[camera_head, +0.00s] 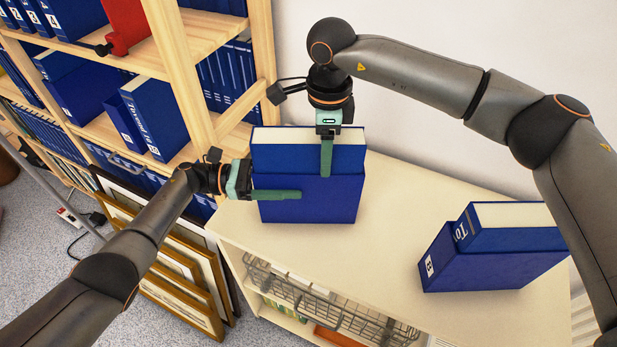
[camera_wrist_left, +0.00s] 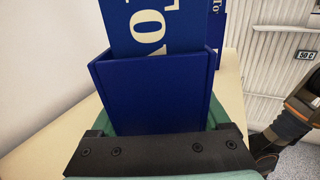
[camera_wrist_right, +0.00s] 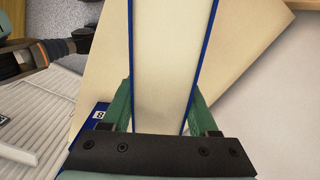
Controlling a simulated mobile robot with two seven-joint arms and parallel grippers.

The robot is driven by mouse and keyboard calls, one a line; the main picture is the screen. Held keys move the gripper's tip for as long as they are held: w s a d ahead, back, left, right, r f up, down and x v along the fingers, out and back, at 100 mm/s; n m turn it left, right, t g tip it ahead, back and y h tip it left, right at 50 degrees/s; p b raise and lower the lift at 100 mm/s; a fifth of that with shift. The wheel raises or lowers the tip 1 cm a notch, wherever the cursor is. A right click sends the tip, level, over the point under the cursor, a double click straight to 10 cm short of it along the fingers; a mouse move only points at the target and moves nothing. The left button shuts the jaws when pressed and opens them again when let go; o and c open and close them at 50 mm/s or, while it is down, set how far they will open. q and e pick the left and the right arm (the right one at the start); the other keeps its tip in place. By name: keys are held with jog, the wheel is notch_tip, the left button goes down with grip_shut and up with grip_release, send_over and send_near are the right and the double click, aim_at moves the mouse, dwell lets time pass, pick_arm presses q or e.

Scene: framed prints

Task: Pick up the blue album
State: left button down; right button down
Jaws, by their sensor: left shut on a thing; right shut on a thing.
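The blue album (camera_head: 290,158) stands upright on the pale cabinet top, its cream page edges facing up. Its lower part sits inside a blue slipcase (camera_head: 335,203), and its upper part sticks out. My left gripper (camera_head: 298,194) comes from the left and is shut on the slipcase. In the left wrist view its fingers flank the slipcase (camera_wrist_left: 150,92), and the album's lettered spine (camera_wrist_left: 150,28) rises from it. My right gripper (camera_head: 326,174) reaches down from above and is shut on the album. In the right wrist view its fingers flank the album's page block (camera_wrist_right: 168,70).
A second blue album (camera_head: 505,238) in its slipcase (camera_head: 470,274) stands at the right of the cabinet top (camera_head: 400,205). A wooden shelf (camera_head: 185,65) with blue binders is at the left. Framed prints (camera_head: 185,270) lean below it. A wire basket (camera_head: 320,308) is under the top.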

jog(key=shift+w+r, duration=0.1)
jog(key=shift+r, duration=0.15)
notch_tip(320, 180, up, 10)
jog(key=shift+f, duration=0.1)
dwell(0.6)
pick_arm(q)
jog(key=shift+f, duration=0.1)
pick_arm(e)
notch_tip(320, 180, up, 8)
dwell(1.4)
dwell(0.4)
pick_arm(q)
grip_release()
